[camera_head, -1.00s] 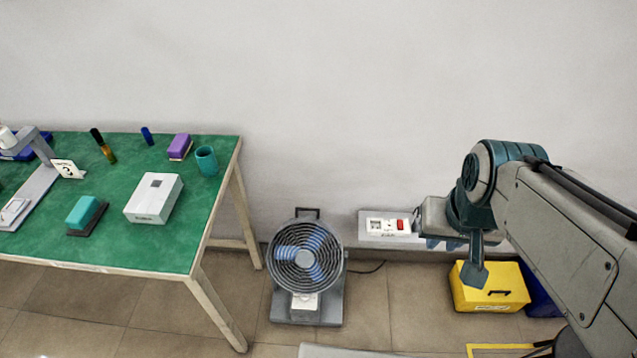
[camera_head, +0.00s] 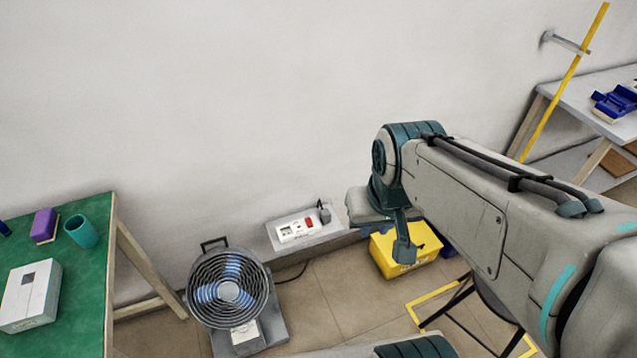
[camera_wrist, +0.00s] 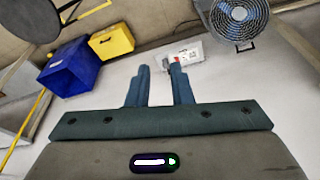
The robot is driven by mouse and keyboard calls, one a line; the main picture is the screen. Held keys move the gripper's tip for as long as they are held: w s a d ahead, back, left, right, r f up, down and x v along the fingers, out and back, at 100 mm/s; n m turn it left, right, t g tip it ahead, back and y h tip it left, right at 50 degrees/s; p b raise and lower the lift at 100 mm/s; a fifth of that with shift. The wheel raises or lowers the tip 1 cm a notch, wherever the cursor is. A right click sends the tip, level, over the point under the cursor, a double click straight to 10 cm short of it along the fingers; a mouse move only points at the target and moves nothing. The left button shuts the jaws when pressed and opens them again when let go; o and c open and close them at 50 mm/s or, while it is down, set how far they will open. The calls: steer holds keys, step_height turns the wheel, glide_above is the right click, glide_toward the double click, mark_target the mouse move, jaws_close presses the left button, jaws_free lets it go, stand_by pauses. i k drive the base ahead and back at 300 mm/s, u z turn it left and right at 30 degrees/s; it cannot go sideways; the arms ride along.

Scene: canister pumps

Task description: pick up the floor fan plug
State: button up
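The floor fan (camera_head: 229,290) stands on the floor beside the green table, and its dark cord runs right toward the wall. A small dark plug (camera_head: 324,213) stands at the right end of the white socket panel (camera_head: 290,232), right of a red switch. I cannot trace the cord all the way to it. My gripper shows in the wrist view (camera_wrist: 160,68) with its two fingers apart and nothing seen held between them. The socket panel (camera_wrist: 185,52) lies beyond the fingertips there, partly covered by the right finger; the plug is not clear.
A yellow box (camera_head: 405,248) stands on the floor right of the panel, with a blue bin (camera_wrist: 68,66) beside it. The green table (camera_head: 88,290) is at left. A grey table (camera_head: 570,100) and yellow pole (camera_head: 565,85) are at right. Floor before the panel looks clear.

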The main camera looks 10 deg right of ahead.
mark_target(325, 214)
steer(key=z, duration=0.4)
steer(key=k, duration=0.5)
steer(key=z, duration=0.25)
steer(key=i, duration=1.55)
steer(key=u, duration=0.6)
